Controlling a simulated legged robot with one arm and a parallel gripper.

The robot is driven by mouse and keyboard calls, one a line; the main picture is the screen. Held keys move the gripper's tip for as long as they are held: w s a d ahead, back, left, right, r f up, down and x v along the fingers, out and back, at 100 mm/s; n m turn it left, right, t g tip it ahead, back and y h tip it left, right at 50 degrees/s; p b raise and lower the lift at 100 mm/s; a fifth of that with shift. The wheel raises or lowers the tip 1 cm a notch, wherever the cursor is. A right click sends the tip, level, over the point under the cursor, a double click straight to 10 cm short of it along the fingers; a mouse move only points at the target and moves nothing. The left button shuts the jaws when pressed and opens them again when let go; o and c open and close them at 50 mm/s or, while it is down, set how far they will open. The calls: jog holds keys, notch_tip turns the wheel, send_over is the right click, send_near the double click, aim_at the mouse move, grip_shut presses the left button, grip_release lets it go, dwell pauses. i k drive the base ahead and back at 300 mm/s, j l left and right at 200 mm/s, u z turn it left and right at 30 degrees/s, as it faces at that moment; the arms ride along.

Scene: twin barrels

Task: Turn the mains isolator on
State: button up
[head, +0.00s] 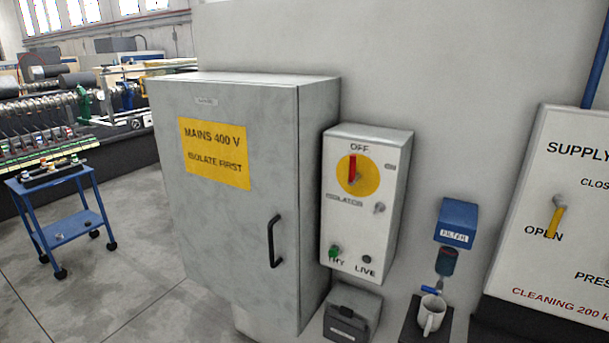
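The mains isolator is a grey box (385,225) on the wall, right of a large cabinet. Its red handle (352,168) stands upright on a round yellow plate (367,185), pointing at the word OFF above it. The word ON is at the plate's upper right. Below are a green knob or lamp (335,252) and a dark round lamp (367,259) marked LIVE, which looks unlit. My gripper is not in view.
A grey cabinet (222,240) marked MAINS 400 V stands shut beside the isolator, its black handle (274,241) sticking out. A blue filter unit (457,222), a white mug (432,314) and a supply panel (560,265) are at right. A blue trolley (60,215) stands left on open floor.

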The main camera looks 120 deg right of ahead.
aim_at(354, 176)
jog(key=z, duration=4.7)
